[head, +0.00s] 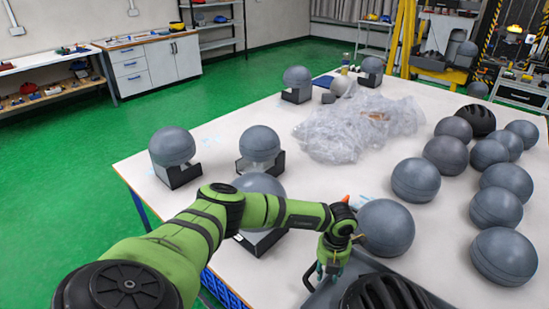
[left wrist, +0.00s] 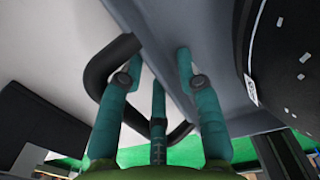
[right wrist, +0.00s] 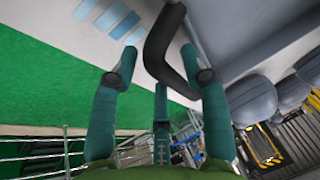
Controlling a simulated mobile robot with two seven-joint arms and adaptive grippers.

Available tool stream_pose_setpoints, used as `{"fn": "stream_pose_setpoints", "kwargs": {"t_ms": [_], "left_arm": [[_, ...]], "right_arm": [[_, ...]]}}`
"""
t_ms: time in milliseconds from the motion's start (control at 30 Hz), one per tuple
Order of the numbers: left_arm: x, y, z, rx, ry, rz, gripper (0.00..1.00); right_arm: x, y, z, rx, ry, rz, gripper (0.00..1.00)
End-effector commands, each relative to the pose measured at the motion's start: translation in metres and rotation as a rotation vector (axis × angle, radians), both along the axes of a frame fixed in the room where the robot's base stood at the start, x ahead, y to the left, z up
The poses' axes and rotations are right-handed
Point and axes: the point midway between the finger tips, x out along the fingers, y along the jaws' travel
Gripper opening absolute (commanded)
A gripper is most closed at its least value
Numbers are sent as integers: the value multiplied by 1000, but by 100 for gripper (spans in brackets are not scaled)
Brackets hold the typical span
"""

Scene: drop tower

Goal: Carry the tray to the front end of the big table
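The grey tray (head: 347,266) shows only in part at the bottom of the head view, at the near edge of the white table (head: 290,185). A black ribbed helmet-like thing (head: 385,294) shows over it. My left gripper (head: 322,278) points down at the tray's left side. In the left wrist view its fingers (left wrist: 157,68) stand apart around a black handle (left wrist: 118,50) on the tray (left wrist: 228,98). In the right wrist view my right gripper (right wrist: 158,62) has its fingers apart, with another black handle (right wrist: 155,52) between them, beside the tray (right wrist: 225,30). The right gripper is hidden in the head view.
Several grey spheres (head: 416,180) crowd the table's right side. Others stand on dark holders (head: 176,174) at the left. Crumpled clear plastic (head: 345,130) lies mid-table. A black helmet (head: 478,119) lies farther right. Green floor (head: 60,170) is open to the left.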

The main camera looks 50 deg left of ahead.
Motion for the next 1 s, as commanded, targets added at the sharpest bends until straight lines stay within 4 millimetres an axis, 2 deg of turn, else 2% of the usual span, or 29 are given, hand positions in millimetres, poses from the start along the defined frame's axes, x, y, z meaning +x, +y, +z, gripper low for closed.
{"fn": "stream_pose_setpoints", "kwargs": {"t_ms": [267, 700, 867, 1000], "left_arm": [[1, -2, 6, -4, -2, -2, 35], [1, -1, 68, -2, -3, 0, 35], [0, -1, 79, 0, -1, 0, 35], [-1, -1, 81, 0, 0, 0, 35]], "right_arm": [[0, 3, 0, 5, 0, 3, 47], [0, 3, 0, 6, 0, 4, 47], [0, 3, 1, 6, 0, 4, 47], [-4, 0, 11, 6, -3, 3, 47]]}}
